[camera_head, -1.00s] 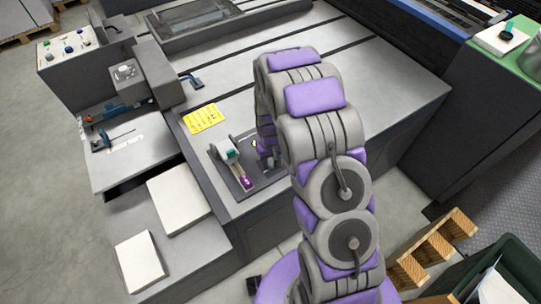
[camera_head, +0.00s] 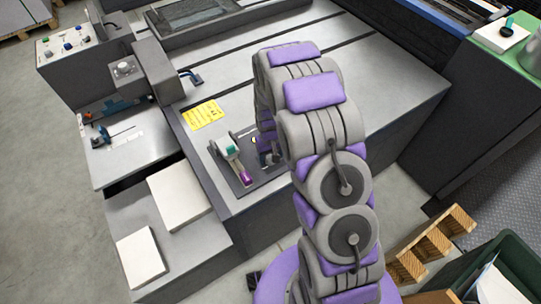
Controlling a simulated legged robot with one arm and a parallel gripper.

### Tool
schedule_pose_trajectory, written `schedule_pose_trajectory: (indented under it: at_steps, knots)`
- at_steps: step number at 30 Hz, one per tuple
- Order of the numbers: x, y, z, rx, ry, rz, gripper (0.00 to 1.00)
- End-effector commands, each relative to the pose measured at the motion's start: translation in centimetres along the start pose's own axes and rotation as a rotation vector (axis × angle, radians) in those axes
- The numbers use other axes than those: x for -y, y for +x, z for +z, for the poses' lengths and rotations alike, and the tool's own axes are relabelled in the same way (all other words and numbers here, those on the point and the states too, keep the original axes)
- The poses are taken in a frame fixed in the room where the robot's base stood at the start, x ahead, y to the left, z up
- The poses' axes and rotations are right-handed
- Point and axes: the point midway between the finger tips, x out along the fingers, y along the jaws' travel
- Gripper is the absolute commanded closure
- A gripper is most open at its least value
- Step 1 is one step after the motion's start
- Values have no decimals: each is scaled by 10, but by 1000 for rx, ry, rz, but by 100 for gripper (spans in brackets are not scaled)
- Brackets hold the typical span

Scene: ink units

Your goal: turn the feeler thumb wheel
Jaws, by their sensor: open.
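A small dark base plate (camera_head: 252,180) lies at the near left corner of the grey table. On it sits a pale fitting with a teal part (camera_head: 232,149) and a purple end (camera_head: 245,178). I cannot tell for certain which part is the feeler thumb wheel. My arm reaches over the table and bends down to the right of this fitting. My gripper (camera_head: 266,157) is low beside the plate's right side, open and largely hidden by my arm. I cannot tell whether it touches anything.
A yellow label (camera_head: 203,115) lies on the table left of the fitting. A grey block with a round knob (camera_head: 124,68) and a panel with buttons (camera_head: 68,43) stand further left. White paper stacks (camera_head: 179,195) lie on a lower ledge. A wooden pallet (camera_head: 432,246) is at lower right.

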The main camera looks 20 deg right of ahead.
Motion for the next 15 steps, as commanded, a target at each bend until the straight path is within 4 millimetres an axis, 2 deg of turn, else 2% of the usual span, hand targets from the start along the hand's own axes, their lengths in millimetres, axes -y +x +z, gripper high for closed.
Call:
schedule_pose_trajectory:
  at_steps: [5,15]
  knots:
    - [0,-32,-1,-4,0,1,33]
    - [0,-108,-2,-4,0,1,33]
